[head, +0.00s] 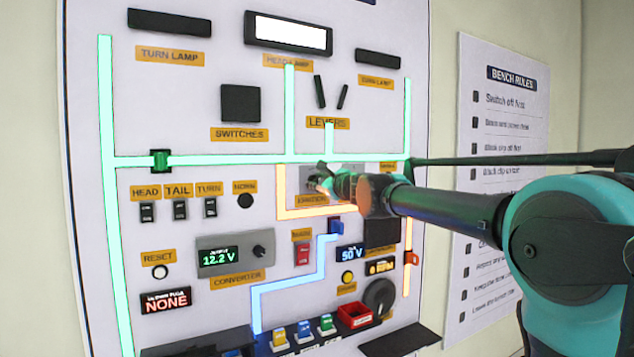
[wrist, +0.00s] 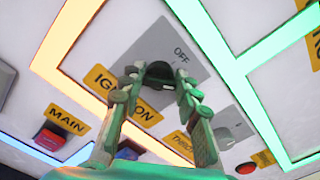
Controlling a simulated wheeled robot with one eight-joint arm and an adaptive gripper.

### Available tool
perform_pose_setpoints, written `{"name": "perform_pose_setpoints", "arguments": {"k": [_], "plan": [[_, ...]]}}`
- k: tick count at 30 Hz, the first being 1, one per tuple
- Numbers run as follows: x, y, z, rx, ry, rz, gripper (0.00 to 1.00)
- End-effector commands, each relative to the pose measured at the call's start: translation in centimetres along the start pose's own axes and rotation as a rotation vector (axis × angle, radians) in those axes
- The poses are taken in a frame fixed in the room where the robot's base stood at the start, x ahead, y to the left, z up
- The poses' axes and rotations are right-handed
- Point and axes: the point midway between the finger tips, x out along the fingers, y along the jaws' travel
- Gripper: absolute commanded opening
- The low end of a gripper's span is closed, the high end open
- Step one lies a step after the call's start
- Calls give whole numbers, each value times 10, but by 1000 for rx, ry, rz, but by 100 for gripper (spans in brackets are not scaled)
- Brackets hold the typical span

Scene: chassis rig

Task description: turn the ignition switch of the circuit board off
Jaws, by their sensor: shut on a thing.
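The ignition switch shows in the wrist view as a dark knob (wrist: 157,70) on a grey plate (wrist: 185,52) marked OFF. A yellow IGNITION label (wrist: 104,80) sits beside it. My gripper (wrist: 158,82) is around the knob, one green finger on each side, shut on it. In the head view my gripper (head: 325,183) reaches in from the right to the ignition plate (head: 308,177) at the middle of the circuit board (head: 225,130). My gripper hides most of the knob there, and I cannot tell which way it points.
A red MAIN switch (head: 302,254) and a converter (head: 235,249) reading 12.2 V are below left. Rocker switches (head: 180,209) are on the left. Lit green, orange and blue strips cross the board. A ledge (head: 402,340) juts out below. A BENCH RULES sheet (head: 512,110) hangs on the right.

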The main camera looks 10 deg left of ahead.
Motion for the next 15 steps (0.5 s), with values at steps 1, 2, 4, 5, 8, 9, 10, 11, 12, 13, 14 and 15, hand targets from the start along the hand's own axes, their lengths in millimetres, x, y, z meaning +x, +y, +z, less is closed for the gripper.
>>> {"name": "perform_pose_setpoints", "arguments": {"k": [1, 2, 4, 5, 8, 9, 10, 11, 12, 13, 14, 15], "plan": [[0, 0, 0, -28, 0, 0, 3], [0, 1, 0, -48, 0, 0, 3], [0, 1, 0, -103, 0, 0, 3], [0, 1, 0, -129, 0, 0, 3], [0, 1, 0, -220, 0, 0, 3], [0, 1, 0, -258, 0, 1, 3], [0, 1, 0, -286, 0, 1, 3], [0, 2, 0, -315, 0, 1, 3], [0, 2, 0, -353, 0, 1, 3], [0, 2, 0, -382, 0, 1, 3], [0, 2, 0, -411, 0, 1, 3], [0, 2, 0, -448, -1, 1, 3]]}}
